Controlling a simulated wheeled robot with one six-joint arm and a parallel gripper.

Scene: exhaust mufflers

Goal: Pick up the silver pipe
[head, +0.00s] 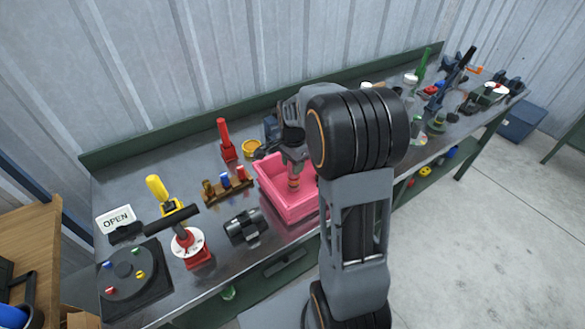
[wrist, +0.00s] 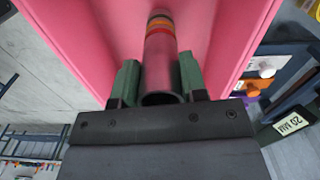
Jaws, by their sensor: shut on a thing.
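The silver pipe (wrist: 160,58) shows in the wrist view as a metallic tube with an open near end and orange, yellow and grey-blue bands at its far end. It takes on a pink tint from its surroundings. My gripper (wrist: 158,82) is shut on it, with one green finger on each side of the tube. In the head view my gripper (head: 294,160) points down into the pink bin (head: 272,195), and the banded end of the pipe (head: 293,183) shows below it. I cannot tell whether the pipe touches the bin floor.
The bin stands on a metal workbench (head: 140,190). To its left are a coloured-peg rack (head: 228,186), a dark clamp-like part (head: 245,226) and a red-based dial (head: 190,247). A red tool (head: 226,142) stands behind. Several tools crowd the bench's right end.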

